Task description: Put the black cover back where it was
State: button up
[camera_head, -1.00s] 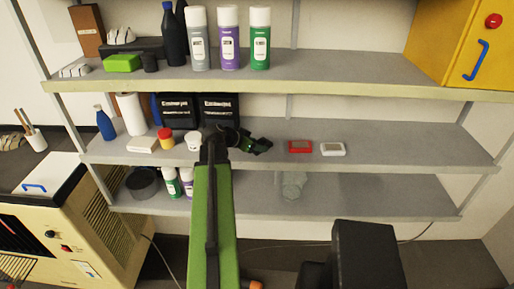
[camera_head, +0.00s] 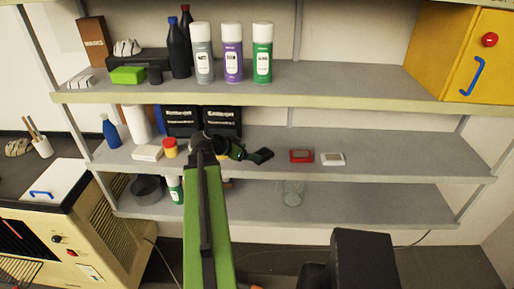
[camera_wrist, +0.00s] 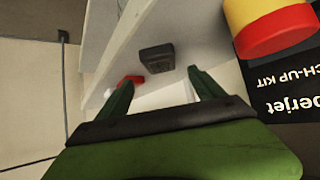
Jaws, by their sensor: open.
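A small black block-like piece (camera_head: 263,155), which looks like the black cover, lies on the middle shelf (camera_head: 400,160). In the wrist view the black cover (camera_wrist: 157,58) shows beyond the gap between my fingertips, apart from both. My gripper (camera_head: 238,151) reaches over the middle shelf just left of the cover. It is open and empty, and its two green fingers stand apart in the wrist view (camera_wrist: 160,78). The place where the cover was before cannot be told from these frames.
A red device (camera_head: 301,156) and a white device (camera_head: 332,159) lie right of the cover. Black boxes (camera_head: 182,121) and a red-and-yellow jar (camera_head: 170,148) stand to the left; a similar jar (camera_wrist: 270,25) is close in the wrist view. The shelf's right part is clear.

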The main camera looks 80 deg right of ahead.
jog(key=p+v, duration=0.1)
jog(key=v, duration=0.3)
jog(key=shift+w+a+r+p, duration=0.2)
jog(key=shift+a+r+p, duration=0.05)
jog(key=shift+p, duration=0.1)
jog(key=w+a+f+n+t+y, duration=0.15)
jog(key=w+a+n, duration=0.25)
jog(key=w+a, duration=0.55)
jog(key=w+a+f+n+t, duration=0.2)
jog(key=w+a+f+n, duration=0.3)
jog(key=w, duration=0.7)
jog(key=w+a+n+t+y, duration=0.1)
jog(key=w+a+n+t, duration=0.15)
jog(key=w+a, duration=0.7)
jog(key=w+a+f+n+y, duration=0.1)
jog(key=w+a+n+y, duration=0.1)
jog(key=a, duration=1.1)
jog(key=w+a+f+n+y, duration=0.1)
jog(key=w+a+n, duration=0.3)
jog(key=a, duration=0.9)
jog(key=w+a+f+n+y, duration=0.1)
jog(key=w+a+n+y, duration=0.2)
jog(key=a+n, duration=0.5)
jog(key=w+a, duration=0.1)
jog(key=a, duration=0.4)
jog(key=shift+a+t, duration=0.3)
jog(key=shift+f, duration=0.1)
